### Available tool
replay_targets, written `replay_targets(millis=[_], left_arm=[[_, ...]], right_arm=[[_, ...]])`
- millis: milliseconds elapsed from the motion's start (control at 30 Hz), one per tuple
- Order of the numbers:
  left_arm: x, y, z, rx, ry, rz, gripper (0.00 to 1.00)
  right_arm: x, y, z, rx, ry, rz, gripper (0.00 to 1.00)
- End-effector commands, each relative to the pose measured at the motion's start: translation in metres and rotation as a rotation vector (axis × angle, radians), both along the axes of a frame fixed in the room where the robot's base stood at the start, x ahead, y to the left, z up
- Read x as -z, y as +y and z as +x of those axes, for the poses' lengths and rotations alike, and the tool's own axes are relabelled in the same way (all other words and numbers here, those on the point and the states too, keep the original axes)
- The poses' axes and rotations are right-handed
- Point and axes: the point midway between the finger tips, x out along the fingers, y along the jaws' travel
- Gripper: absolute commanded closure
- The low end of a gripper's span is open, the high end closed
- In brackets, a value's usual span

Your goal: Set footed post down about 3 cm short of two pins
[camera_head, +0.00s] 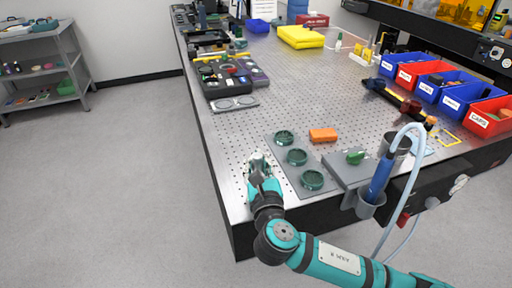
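My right gripper (257,159) is small in the view, over the perforated metal table (225,135) near its left edge. The arm comes in from the bottom right. Its fingers are pale and blurred against the tabletop, so I cannot tell whether they are open or shut, or hold anything. I cannot make out a footed post or two pins with certainty. My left gripper is not in view.
A grey plate with several green rings (297,157) lies right of the gripper, with an orange block (323,135) beyond. A blue tool stands in a grey holder (369,203) at the front edge. Blue and red bins (468,94) line the right side. The table's middle is clear.

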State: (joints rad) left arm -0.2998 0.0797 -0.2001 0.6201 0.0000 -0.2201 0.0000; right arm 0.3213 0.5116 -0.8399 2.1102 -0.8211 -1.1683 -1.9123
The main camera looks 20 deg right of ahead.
Motion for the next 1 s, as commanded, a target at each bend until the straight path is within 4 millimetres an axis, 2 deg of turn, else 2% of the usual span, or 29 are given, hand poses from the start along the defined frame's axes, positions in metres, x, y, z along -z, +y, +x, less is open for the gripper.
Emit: replay_targets(millis=[33, 200, 467, 567, 800, 1000], left_arm=[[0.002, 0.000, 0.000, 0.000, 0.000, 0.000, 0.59], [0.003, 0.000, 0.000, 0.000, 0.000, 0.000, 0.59], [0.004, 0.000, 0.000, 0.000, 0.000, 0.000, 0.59], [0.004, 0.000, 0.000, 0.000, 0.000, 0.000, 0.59], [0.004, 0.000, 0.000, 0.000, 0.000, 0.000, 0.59], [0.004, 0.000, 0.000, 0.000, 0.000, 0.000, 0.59]], right_arm=[[0.000, 0.004, -0.012, -0.003, 0.000, 0.004, 1.00], [-0.004, 0.011, -0.040, -0.001, -0.001, 0.001, 1.00], [-0.005, 0.014, -0.055, 0.001, -0.001, 0.001, 1.00], [0.001, 0.008, -0.059, -0.009, 0.004, 0.007, 1.00], [0.021, -0.021, -0.078, -0.073, 0.007, 0.015, 1.00], [0.028, -0.036, -0.092, -0.119, 0.001, 0.003, 1.00]])
